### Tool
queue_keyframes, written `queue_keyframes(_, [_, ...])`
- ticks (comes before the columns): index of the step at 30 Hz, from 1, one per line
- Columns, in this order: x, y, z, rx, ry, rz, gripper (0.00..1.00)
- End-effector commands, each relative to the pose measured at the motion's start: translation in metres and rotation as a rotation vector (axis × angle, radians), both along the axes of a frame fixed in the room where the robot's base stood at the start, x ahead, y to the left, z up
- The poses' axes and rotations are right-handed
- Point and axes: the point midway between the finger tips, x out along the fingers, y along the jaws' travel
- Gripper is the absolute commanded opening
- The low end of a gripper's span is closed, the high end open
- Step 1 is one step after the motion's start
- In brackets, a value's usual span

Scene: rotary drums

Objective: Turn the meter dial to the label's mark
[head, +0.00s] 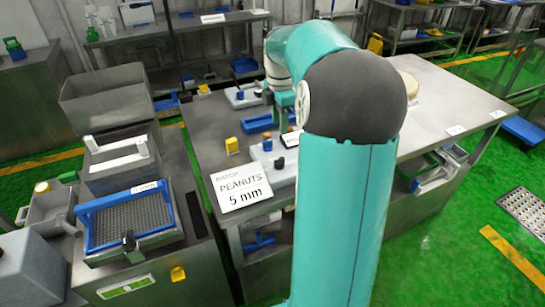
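A white label card (241,187) reading "BATCH PEANUTS 5 mm" stands at the front edge of the grey workbench. I cannot tell which part is the meter dial, and no scale or mark is readable. My teal arm covers the right side of this unit. My gripper (284,116) points down just behind the unit, small and partly hidden. I cannot see whether it is open or touches anything.
A yellow block (232,145) and a blue-handled tool (258,124) lie near the unit. Another grey unit (241,96) stands farther back. At left, a machine carries a blue-framed sieve (133,216) and metal bins. The bench to the right is mostly clear.

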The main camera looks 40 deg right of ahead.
Motion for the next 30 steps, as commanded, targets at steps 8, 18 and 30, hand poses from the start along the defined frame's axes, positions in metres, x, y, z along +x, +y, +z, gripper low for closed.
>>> queue_keyframes(8, [-0.003,-0.004,-0.032,0.002,0.004,-0.007,0.35])
queue_keyframes(18, [-0.002,-0.003,-0.1,0.002,0.003,-0.007,0.35])
queue_keyframes(30, [-0.001,-0.002,-0.137,0.0,-0.001,-0.005,0.35])
